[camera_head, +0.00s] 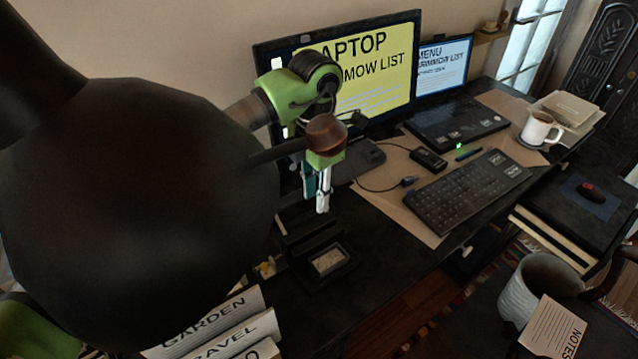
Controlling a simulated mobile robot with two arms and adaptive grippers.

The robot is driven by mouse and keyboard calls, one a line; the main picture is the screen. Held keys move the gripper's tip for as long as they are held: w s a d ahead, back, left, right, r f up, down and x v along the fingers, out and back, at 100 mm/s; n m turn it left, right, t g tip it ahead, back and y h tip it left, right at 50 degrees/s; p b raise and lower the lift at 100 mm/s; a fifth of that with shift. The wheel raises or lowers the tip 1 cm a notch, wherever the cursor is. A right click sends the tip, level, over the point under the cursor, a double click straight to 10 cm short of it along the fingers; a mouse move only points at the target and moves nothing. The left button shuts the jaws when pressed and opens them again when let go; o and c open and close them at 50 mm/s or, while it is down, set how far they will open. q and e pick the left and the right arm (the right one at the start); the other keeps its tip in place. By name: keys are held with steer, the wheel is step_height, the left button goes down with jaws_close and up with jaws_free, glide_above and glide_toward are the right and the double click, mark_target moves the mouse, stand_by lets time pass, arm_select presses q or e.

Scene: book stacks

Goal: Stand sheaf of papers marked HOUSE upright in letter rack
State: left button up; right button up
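No sheaf marked HOUSE can be read in this view. At the lower left, white labelled sheets lean one behind another: GARDEN (212,312), TRAVEL (228,338), and a partly cut-off one ending in O. A dark stepped desk holder (300,232) with a pale inset stands on the desk; I cannot tell whether it is the letter rack. My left gripper (317,197) points down above and behind that holder, in front of the big monitor. Its fingers look close together, but their gap and any held paper cannot be made out. My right gripper is not in view.
A monitor (390,85), a laptop (455,123), a keyboard (467,190) and a white mug (540,131) occupy the dark desk. A large dark rounded shape blocks the left side.

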arm_select(q)
steer(key=f, duration=0.6)
steer(key=f+p, duration=0.1)
steer(key=f, duration=0.2)
steer(key=shift+s+a+f, duration=0.1)
steer(key=shift+s+a, duration=0.15)
steer(key=shift+a, duration=0.05)
step_height(320, 180, up, 12)
steer(key=b, duration=0.2)
steer(key=shift+a+f, duration=0.1)
